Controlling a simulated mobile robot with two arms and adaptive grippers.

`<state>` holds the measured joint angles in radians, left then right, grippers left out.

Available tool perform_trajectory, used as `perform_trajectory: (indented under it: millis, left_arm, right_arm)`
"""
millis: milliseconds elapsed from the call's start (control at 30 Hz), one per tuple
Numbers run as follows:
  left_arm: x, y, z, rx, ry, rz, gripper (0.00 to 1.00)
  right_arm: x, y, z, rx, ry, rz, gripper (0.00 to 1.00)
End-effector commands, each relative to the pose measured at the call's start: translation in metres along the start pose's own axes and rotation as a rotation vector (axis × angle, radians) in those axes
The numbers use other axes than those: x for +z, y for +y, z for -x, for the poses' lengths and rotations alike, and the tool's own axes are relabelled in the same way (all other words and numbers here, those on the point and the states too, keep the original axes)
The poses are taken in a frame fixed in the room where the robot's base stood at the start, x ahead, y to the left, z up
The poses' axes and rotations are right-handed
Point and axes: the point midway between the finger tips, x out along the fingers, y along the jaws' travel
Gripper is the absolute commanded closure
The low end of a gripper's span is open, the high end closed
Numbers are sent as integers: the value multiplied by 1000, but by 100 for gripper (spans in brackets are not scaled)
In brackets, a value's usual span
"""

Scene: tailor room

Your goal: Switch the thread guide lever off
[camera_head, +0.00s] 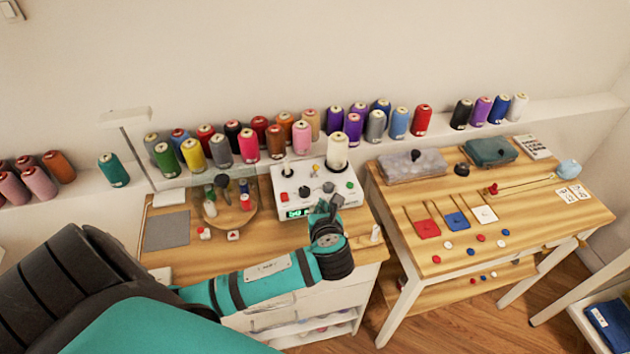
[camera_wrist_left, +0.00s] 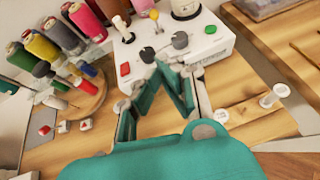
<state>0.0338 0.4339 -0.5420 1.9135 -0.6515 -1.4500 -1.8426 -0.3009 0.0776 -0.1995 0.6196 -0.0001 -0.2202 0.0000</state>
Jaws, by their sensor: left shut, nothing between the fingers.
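The white control box (camera_head: 318,203) stands on the wooden table, with black knobs, a red and a green button and a green display. In the left wrist view the box (camera_wrist_left: 215,45) shows a small yellow-tipped lever (camera_wrist_left: 154,15), which may be the thread guide lever; its position is hard to tell. My right gripper is not in view.
A white thread cone (camera_head: 338,150) stands on the box's back. Several spools line the shelf behind. A second table (camera_head: 470,220) with coloured tags and buttons stands right, beyond a gap.

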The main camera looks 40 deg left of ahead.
Motion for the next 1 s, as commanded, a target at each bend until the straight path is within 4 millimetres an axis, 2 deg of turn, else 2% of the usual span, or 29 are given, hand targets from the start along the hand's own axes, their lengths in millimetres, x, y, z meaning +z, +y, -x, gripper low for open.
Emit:
perform_trajectory:
  millis: [267,367,733,800,1000]
  left_arm:
    - [0,0,-8,1,2,2,100]
    - [0,0,-22,2,2,1,100]
    - [0,0,-100,2,3,3,100]
    - [11,0,-108,1,1,6,100]
    - [24,0,-124,0,4,4,100]
  right_arm:
    - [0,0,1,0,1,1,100]
    - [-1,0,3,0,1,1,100]
    - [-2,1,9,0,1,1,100]
    - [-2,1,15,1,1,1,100]
    - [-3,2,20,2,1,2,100]
